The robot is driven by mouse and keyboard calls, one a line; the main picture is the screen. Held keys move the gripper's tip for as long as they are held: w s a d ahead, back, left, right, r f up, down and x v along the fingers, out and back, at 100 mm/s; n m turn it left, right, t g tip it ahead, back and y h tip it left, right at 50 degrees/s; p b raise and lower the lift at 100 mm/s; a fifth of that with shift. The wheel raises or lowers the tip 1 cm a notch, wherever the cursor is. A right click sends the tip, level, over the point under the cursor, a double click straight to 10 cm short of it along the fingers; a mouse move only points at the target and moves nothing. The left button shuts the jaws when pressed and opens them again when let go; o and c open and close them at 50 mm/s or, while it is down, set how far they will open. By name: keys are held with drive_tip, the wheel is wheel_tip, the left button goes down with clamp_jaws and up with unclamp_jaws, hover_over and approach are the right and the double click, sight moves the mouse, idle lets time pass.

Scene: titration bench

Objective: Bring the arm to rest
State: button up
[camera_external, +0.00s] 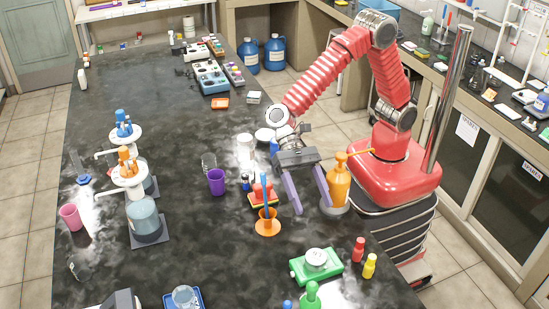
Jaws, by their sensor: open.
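My red arm rises from its red base at the right of the bench and bends over so that my gripper (312,204) hangs above the bench's right side. Its two purple fingers are spread apart, with nothing seen between them. An orange bottle (338,182) stands just right of the fingers; in this view the right finger comes close to it, and I cannot tell if they touch. An orange funnel-like holder (267,227) with a blue stick stands left of the fingers.
The black bench (215,255) holds a purple cup (216,181), a pink cup (71,216), two flasks with dispensers at the left, a green scale (316,265), and red (359,249) and yellow (370,266) bottles. Blue jugs (274,54) stand on the floor behind.

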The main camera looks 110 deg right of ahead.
drive_tip(key=s+d+r+n+t+h, duration=0.1)
drive_tip(key=s+d+n+t+h, duration=0.1)
drive_tip(key=s+d+n+h, duration=0.2)
drive_tip(key=s+d+r+n+t+h, duration=0.1)
drive_tip(key=s+d+n+h, duration=0.3)
drive_tip(key=s+d, duration=0.7)
drive_tip(key=s+d+r+n+t+h, duration=0.2)
drive_tip(key=s+d+n+h, duration=0.2)
drive_tip(key=d, duration=1.3)
drive_tip(key=s+n, duration=0.3)
drive_tip(key=s, duration=0.1)
drive_tip(key=shift+s+n+t, duration=0.15)
drive_tip(key=shift+n+t, duration=0.15)
drive_tip(key=shift+n, duration=0.1)
drive_tip(key=shift+o, duration=0.5)
drive_tip(key=shift+r, duration=0.1)
